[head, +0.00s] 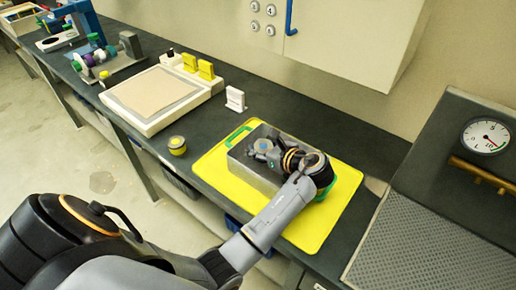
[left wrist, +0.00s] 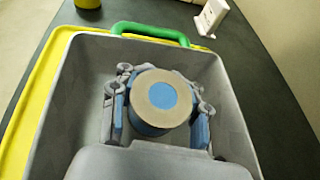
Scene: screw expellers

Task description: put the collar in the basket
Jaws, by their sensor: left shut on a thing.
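The collar (left wrist: 143,94) is a short round piece with a pale tan ring face, a blue centre and a blue side. In the left wrist view it sits between the fingers of my left gripper (left wrist: 160,112), which is shut on it. The basket is a grey box with green handles; its wall (head: 240,168) shows in the head view, and its inner wall (left wrist: 80,88) surrounds the fingers in the left wrist view. My left gripper (head: 266,150) is over or within the basket's opening. I cannot tell whether the collar touches the floor. My right gripper is not in view.
The basket stands on a yellow mat (head: 212,172) on the dark bench. A yellow-topped jar (head: 177,146) and a white card stand (head: 235,99) are nearby. A white tray (head: 150,100) lies farther left, and a pressure gauge (head: 485,136) is at right.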

